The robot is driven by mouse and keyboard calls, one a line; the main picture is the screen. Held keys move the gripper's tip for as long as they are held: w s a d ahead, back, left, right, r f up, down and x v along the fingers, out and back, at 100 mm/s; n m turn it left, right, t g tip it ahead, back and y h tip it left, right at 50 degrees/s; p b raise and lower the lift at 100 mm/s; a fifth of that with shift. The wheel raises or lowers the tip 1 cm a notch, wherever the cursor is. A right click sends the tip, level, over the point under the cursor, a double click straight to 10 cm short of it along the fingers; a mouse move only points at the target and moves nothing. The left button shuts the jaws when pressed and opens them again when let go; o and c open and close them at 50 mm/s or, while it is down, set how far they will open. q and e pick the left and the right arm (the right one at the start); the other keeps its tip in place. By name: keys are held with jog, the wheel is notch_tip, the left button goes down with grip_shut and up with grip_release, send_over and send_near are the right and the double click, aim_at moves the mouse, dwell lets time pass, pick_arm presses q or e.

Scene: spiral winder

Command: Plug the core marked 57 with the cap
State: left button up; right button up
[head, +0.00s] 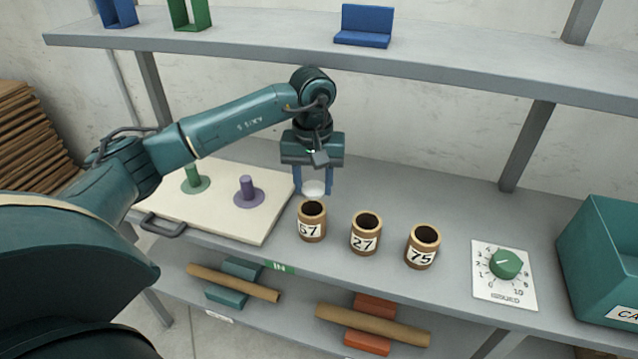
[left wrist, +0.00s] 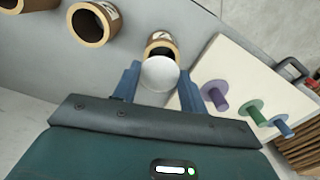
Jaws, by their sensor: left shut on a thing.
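My left gripper (head: 313,190) is shut on a white round cap (head: 314,187), one finger on each side. The cap also shows between the fingers in the left wrist view (left wrist: 159,73). The core marked 57 (head: 311,230) stands upright on the shelf, leftmost of three brown cores, its dark hole open at the top. The cap is above and slightly behind this core's rim in the head view, apart from it. In the left wrist view the cap partly covers the core (left wrist: 161,42). My right gripper is not in view.
Cores marked 27 (head: 364,239) and 75 (head: 422,252) stand to the right. A cream board (head: 265,225) with green (head: 194,180) and purple (head: 247,193) pegs lies left. A dial panel (head: 503,283) and a teal bin (head: 600,240) are further right. An upper shelf (head: 250,50) runs behind.

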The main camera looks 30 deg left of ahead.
aim_at(312, 186)
pick_arm(q)
jog(key=shift+w+a, duration=0.2)
jog(key=shift+a, duration=0.1)
jog(key=shift+a+f, duration=0.1)
jog(key=shift+f, duration=0.05)
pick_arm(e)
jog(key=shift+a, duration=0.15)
pick_arm(q)
jog(key=shift+f, duration=0.15)
jog(key=shift+f+b, duration=0.95)
jog(key=shift+f, duration=0.45)
jog(key=shift+f+b, duration=0.5)
jog(key=shift+f, duration=0.1)
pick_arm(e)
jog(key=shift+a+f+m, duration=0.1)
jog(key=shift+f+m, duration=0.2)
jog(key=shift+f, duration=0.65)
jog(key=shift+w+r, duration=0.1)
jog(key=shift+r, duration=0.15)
pick_arm(q)
jog(key=o, duration=0.9)
jog(key=shift+o, duration=0.6)
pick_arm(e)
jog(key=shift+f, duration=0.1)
